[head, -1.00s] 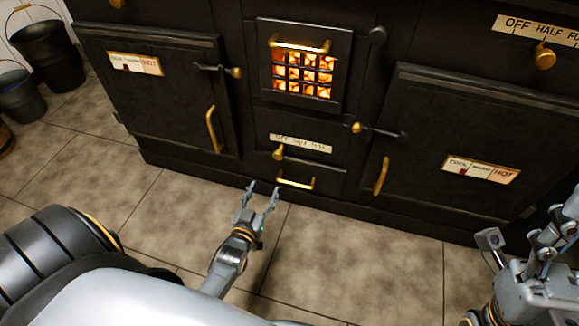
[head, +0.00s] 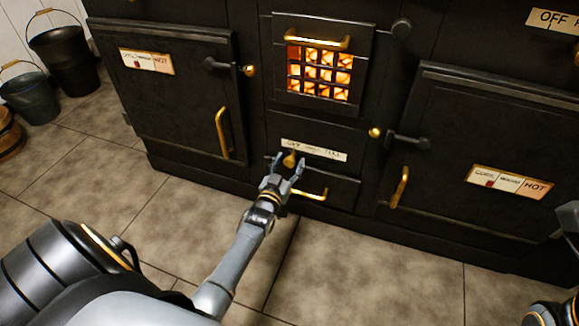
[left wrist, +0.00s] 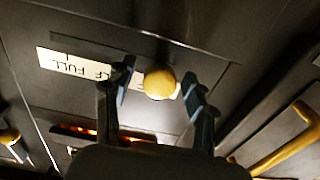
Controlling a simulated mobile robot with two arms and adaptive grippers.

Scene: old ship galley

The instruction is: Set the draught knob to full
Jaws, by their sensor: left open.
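The draught knob (head: 290,160) is a small brass ball below the firebox, under the left, OFF end of a pale OFF–HALF–FULL label (head: 326,151). My left gripper (head: 286,169) is open at the knob, with a finger to each side in the head view. In the left wrist view the knob (left wrist: 159,84) sits between the spread fingers of the left gripper (left wrist: 157,82), with a gap visible on both sides. The label (left wrist: 72,66) appears upside down there, partly hidden by a finger. Only a sliver of my right gripper (head: 569,216) shows at the right edge.
A brass drawer handle (head: 312,194) is just below my left gripper. The barred firebox (head: 320,72) glows above. Oven doors with brass handles (head: 221,132) flank it. Another OFF-marked label (head: 552,20) is at upper right. Buckets (head: 62,55) stand far left; the tiled floor is clear.

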